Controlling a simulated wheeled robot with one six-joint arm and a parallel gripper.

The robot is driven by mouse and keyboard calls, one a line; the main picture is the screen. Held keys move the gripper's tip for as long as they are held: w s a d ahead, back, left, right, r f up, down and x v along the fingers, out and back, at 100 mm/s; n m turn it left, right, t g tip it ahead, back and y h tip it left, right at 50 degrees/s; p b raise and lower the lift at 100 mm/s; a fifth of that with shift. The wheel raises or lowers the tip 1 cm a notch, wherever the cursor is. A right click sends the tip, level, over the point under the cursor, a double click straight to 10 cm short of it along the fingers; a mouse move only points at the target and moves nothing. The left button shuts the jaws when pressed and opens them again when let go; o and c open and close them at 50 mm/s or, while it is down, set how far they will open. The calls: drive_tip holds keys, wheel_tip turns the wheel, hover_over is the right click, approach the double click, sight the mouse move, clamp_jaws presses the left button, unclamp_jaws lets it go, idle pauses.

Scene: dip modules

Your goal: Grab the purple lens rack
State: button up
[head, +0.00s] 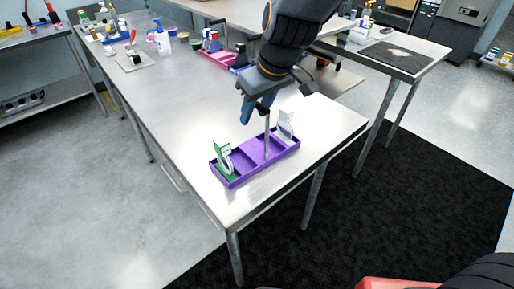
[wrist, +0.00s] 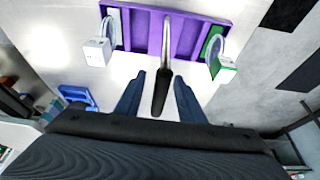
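The purple lens rack (head: 252,152) lies flat on the steel table near its front corner in the head view. An upright metal rod with a black grip (wrist: 161,92) rises from its middle. A green-and-white item (head: 224,162) stands at the rack's left end and a white item (head: 285,128) at its right end. My gripper (head: 257,112) is above the rack, pointing down. In the wrist view, its two blue fingers (wrist: 159,80) are apart, with the black grip between them and visible gaps on both sides. The rack (wrist: 195,38) is at the top of that view.
The steel table (head: 185,110) has free room left of and behind the rack. A pink tray with bottles (head: 215,57) and a blue bin (head: 240,60) stand farther back. A spray bottle (head: 162,40) stands at the far left. Another table (head: 415,48) is at the right.

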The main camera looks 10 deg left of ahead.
drive_tip(key=shift+x, duration=0.85)
clamp_jaws()
drive_tip(key=shift+w, duration=0.1)
idle(0.7)
